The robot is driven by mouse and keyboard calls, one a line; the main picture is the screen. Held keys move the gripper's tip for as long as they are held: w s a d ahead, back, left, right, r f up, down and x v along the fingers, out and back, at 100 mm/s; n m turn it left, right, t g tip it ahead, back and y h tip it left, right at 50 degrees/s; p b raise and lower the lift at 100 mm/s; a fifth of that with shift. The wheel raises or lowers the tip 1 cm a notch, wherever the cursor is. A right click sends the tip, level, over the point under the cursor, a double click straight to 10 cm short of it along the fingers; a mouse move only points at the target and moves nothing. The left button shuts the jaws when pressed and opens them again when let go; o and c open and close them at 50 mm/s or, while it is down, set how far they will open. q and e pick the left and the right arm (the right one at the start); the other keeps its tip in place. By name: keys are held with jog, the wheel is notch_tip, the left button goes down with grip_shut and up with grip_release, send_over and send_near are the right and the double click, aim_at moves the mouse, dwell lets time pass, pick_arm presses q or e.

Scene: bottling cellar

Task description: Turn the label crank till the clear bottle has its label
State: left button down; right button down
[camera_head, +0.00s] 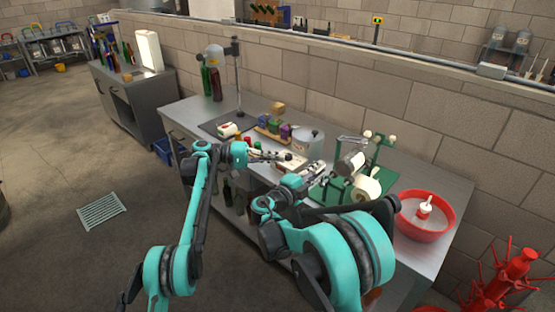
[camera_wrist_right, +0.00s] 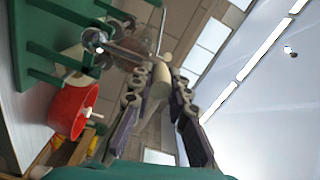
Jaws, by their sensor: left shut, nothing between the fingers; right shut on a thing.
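The green label machine (camera_head: 345,190) stands on the steel bench, with a white label roll (camera_head: 368,187) at its front. A greyish, see-through bottle (camera_head: 350,164) appears to lie across its top; whether a label is on it cannot be told. My right gripper (camera_head: 318,172) is at the machine's left side. My left gripper (camera_head: 284,157) is shut and empty, over the bench left of the machine.
A grey pot (camera_head: 307,141), a rack of small coloured blocks (camera_head: 270,133) and dark bottles (camera_head: 215,84) stand left and behind. A brick wall runs behind the bench.

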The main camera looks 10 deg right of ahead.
jog(key=shift+a+f, duration=0.1)
jog(key=shift+f, duration=0.1)
pick_arm(q)
jog(key=s+d+f, duration=0.1)
jog(key=s+d, duration=0.3)
jog(key=d, duration=0.5)
jog(key=shift+f, duration=0.25)
jog(key=shift+s+d+m+y, duration=0.3)
jog(key=shift+s+d, duration=0.25)
jog(key=shift+s, duration=0.1)
pick_arm(e)
jog(key=shift+a, duration=0.1)
jog(key=c, duration=1.5)
grip_release()
jog(key=shift+w, duration=0.15)
jog(key=shift+o, duration=0.2)
pick_arm(q)
jog(key=shift+w+a, duration=0.1)
jog(key=shift+w, duration=0.05)
pick_arm(e)
jog(key=shift+r, duration=0.1)
